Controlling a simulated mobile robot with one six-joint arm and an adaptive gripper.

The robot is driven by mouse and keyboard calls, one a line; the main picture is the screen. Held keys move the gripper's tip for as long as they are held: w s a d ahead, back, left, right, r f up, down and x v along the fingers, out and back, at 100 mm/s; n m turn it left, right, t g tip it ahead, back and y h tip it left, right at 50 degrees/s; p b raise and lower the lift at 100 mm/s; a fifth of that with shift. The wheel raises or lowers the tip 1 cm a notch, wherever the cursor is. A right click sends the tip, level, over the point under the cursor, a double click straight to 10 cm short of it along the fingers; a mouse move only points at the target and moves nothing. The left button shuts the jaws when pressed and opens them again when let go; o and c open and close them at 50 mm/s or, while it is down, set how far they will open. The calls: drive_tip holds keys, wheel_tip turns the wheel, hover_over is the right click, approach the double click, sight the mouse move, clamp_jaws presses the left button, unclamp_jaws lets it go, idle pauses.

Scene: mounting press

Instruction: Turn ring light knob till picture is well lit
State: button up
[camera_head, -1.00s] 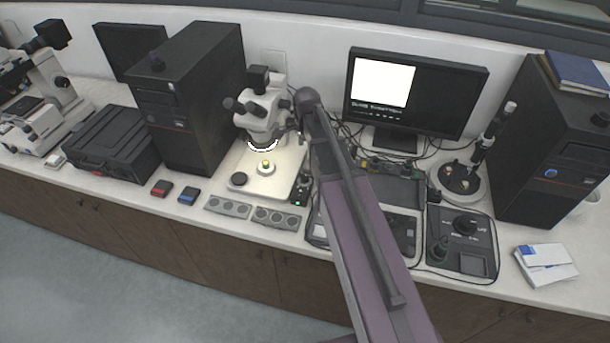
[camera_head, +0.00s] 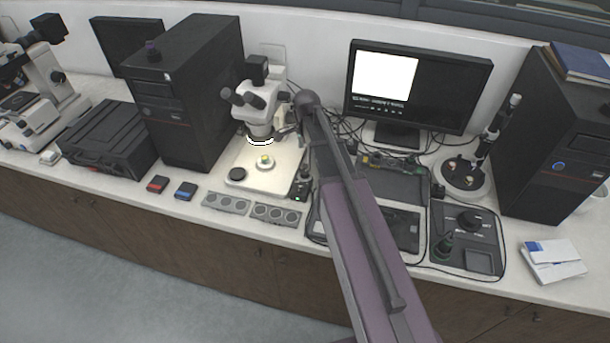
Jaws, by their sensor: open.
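The stereo microscope (camera_head: 259,108) stands left of centre, with a white glowing ring light (camera_head: 260,141) under its head. A small round sample with a yellow-green centre (camera_head: 264,161) sits on its pale base. The small dark ring light control box (camera_head: 299,190) stands at the base's right edge; its knob is not clearly visible. The monitor's picture (camera_head: 385,77) is plain white, with a black area and small text beside it. My gripper (camera_head: 304,162) is mostly hidden beside my arm, above the control box. It is open; contact with the knob cannot be told.
A dark soldering unit (camera_head: 466,240) and a round stand (camera_head: 463,180) are at right. Cables run behind my arm.

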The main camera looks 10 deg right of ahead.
sight(305, 172)
drive_tip(key=shift+w+f+b, duration=0.15)
drive_tip(key=shift+f+b, duration=4.5)
drive_tip(key=shift+f, duration=0.3)
clamp_jaws()
